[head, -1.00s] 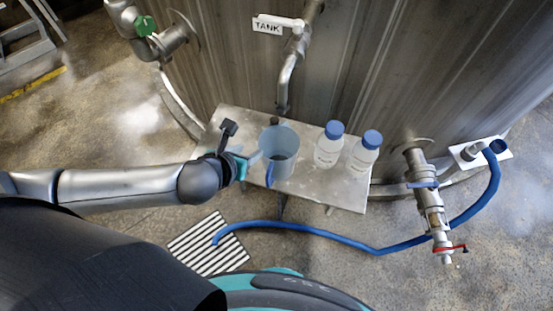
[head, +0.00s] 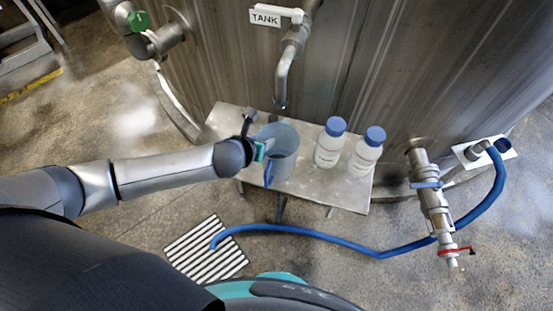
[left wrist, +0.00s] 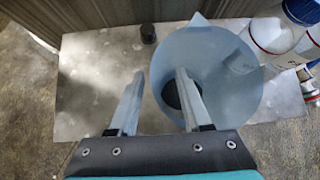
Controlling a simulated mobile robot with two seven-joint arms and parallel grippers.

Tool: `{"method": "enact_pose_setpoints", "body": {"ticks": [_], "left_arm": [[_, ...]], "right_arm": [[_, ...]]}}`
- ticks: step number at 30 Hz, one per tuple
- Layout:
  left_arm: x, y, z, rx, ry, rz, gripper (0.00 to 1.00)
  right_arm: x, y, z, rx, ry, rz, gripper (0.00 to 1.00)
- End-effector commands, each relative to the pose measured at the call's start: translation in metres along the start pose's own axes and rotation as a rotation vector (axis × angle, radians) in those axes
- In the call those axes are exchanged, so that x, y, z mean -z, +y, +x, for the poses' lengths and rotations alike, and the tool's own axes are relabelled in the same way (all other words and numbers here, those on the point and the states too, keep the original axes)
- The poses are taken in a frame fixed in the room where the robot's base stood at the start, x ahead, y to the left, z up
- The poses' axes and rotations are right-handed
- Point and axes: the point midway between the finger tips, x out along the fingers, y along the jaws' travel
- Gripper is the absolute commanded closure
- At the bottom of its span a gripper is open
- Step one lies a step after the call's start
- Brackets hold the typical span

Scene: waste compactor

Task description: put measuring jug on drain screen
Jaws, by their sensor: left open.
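The translucent blue measuring jug (head: 284,160) stands upright on a small metal shelf (head: 225,125) below the tank's spout, its darker blue handle facing me. My left gripper (head: 266,150) is at the jug's left rim, open. In the left wrist view, the jug (left wrist: 230,70) is seen from above; the fingers of my gripper (left wrist: 158,100) lie either side of its left wall, the right finger over the jug's mouth. Whether they touch it I cannot tell. The drain screen (head: 190,252), a striped floor grate, lies on the floor in front of the shelf. My right gripper is not in view.
Two white bottles with blue caps (head: 330,145) (head: 367,152) stand right of the jug. The metal spout (head: 284,80) hangs just behind it. A blue hose (head: 320,236) runs across the floor from the grate to the right. A valve (head: 432,205) sticks out at right.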

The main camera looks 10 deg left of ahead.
Motion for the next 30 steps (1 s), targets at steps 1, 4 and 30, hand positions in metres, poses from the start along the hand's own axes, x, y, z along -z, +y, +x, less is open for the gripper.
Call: {"method": "enact_pose_setpoints", "body": {"ticks": [1,4,30], "left_arm": [[0.0000,-0.0001,0.0031,0.000,-0.001,0.000,0.51],[-0.0003,0.0000,0.0043,0.000,0.000,0.000,0.51],[0.0001,0.0006,0.0037,-0.001,0.001,0.001,1.00]], "right_arm": [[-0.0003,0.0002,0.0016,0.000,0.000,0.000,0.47],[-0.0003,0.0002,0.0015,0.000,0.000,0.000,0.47],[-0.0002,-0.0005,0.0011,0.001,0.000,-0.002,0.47]]}}
